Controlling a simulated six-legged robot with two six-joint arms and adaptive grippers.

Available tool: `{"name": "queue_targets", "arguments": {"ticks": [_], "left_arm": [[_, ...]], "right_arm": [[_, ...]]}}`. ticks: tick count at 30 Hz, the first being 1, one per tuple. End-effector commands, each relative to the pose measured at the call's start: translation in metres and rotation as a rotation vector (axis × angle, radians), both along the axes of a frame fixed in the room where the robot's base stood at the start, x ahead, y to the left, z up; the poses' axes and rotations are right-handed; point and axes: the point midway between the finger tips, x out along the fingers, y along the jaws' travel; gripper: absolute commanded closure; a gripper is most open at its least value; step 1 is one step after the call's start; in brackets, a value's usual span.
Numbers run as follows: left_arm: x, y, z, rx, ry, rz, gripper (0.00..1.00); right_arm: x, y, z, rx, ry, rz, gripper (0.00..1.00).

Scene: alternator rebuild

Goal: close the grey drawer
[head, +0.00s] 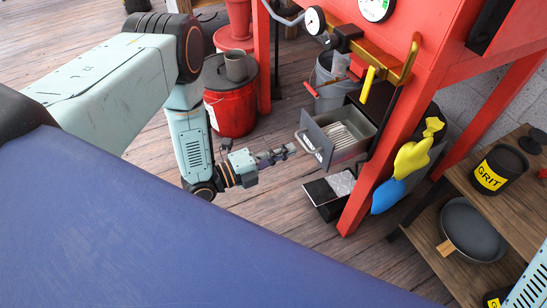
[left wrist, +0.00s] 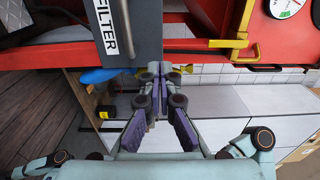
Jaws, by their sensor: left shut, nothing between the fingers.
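The grey drawer (head: 349,151) stands pulled out from under the red bench, and light, flat, stacked items lie inside it. In the left wrist view the grey front (left wrist: 144,42) is large and close, with a label reading "FILTER". My left gripper (head: 292,149) is shut and empty, with its tips just left of the drawer front, near the handle. It also shows in the left wrist view (left wrist: 161,70). I cannot tell whether it touches the front. My right gripper is not in view.
A red bench leg (head: 375,150) stands right of the drawer. A black box (head: 324,198) sits on the floor below it. A red bucket (head: 230,108) and a grey bucket (head: 333,85) stand behind.

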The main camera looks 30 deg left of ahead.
Motion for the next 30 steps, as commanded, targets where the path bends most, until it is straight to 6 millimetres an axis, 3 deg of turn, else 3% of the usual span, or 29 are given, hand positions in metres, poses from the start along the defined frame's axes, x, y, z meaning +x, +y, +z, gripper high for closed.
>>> {"name": "queue_targets", "arguments": {"ticks": [12, 30], "left_arm": [[0.055, -0.043, -0.002, 0.001, -0.001, -0.004, 1.0], [0.067, -0.052, 0.0, 0.001, 0.001, -0.002, 1.0]], "right_arm": [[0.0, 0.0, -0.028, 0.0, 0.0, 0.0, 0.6], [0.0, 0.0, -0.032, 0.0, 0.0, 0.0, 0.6]]}}
